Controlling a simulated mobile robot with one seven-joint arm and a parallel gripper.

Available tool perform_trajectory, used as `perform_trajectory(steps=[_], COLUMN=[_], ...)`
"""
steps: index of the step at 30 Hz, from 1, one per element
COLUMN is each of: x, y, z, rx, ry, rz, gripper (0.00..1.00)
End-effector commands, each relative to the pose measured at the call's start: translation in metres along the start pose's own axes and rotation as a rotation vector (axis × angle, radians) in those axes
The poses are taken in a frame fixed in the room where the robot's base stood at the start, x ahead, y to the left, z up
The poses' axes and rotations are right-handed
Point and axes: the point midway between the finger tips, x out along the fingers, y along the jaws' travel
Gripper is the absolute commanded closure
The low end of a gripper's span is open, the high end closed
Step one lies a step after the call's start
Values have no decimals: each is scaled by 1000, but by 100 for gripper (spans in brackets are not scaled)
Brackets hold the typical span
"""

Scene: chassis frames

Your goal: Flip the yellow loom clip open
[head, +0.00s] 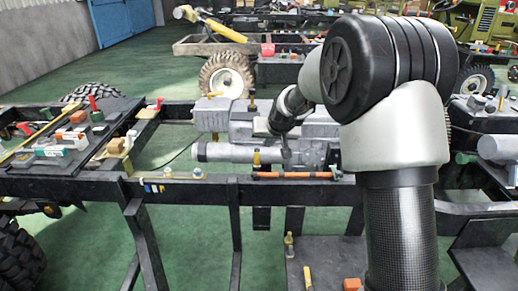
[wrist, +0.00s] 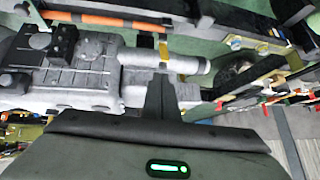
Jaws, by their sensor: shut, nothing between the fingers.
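A small upright yellow piece (head: 256,160), which looks like the yellow loom clip, stands at the near rail, just left of the orange-red tube. In the wrist view the yellow clip (wrist: 163,48) shows beyond my fingertips, beside the end of the grey pipe. Its shape is too small to tell whether it is open or shut. My gripper (head: 287,156) is right of the clip, over the grey machinery, and apart from it. In the wrist view my gripper (wrist: 160,84) is shut and empty, its fingers together.
The orange-red tube (head: 295,175) lies along the black rail (head: 230,190). The grey pipe (head: 225,152) and gearbox housing (head: 315,124) lie behind it. A second yellow piece (head: 252,106) stands farther back. A cluttered black tray (head: 70,135) is at left.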

Motion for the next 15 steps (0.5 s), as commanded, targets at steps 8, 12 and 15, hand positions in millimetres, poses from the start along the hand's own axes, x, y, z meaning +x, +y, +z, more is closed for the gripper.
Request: perform_trajectory(steps=[8, 12, 15], x=[64, 88, 99], y=[-1, -3, -6], z=[3, -3, -9], rx=[1, 1, 1], ry=[-3, -1, 0], rz=[-1, -1, -1], gripper=[100, 100, 100])
